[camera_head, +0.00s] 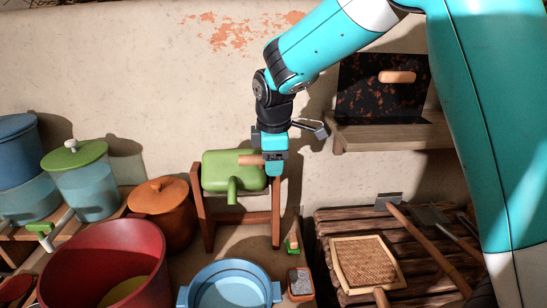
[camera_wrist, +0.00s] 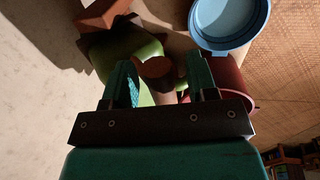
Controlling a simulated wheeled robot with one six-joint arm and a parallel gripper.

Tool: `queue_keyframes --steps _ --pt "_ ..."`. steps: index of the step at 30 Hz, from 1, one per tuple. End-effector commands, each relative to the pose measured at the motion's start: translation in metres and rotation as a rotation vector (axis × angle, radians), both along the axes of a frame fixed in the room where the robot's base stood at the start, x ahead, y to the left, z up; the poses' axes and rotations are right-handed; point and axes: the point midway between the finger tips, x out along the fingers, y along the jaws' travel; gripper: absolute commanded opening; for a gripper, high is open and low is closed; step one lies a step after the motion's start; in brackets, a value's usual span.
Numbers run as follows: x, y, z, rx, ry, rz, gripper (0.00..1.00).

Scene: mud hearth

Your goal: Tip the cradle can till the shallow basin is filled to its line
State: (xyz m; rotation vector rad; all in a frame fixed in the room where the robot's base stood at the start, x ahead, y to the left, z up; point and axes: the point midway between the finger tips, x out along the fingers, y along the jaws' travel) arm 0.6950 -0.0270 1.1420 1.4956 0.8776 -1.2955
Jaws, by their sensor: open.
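The green cradle can (camera_head: 232,172) hangs level in a brown wooden cradle (camera_head: 207,225), its spout pointing down toward the front. Its wooden handle (camera_head: 251,160) sticks out at the right. My gripper (camera_head: 272,165) is at that handle. In the wrist view the handle (camera_wrist: 160,70) lies between the two open fingers, with the green can (camera_wrist: 148,48) behind it. The shallow blue basin (camera_head: 186,295) stands on the surface below and in front of the spout; it also shows in the wrist view (camera_wrist: 263,22). I cannot make out its line or any liquid level.
A large red pot (camera_head: 62,260) stands left of the basin, and a lidded orange pot (camera_head: 162,210) left of the cradle. A small orange-rimmed box (camera_head: 300,284) sits close right of the basin. A slatted wooden rack (camera_head: 335,222) with tools lies further right.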

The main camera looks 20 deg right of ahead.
Motion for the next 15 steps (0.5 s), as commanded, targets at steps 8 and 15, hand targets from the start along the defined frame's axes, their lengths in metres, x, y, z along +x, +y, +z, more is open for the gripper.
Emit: queue_keyframes --steps 8,15 --pt "0.0000 0.0000 0.0002 0.000 0.000 0.000 0.20" --pt "-0.0005 0.0005 -0.0011 0.000 0.000 0.001 0.00"
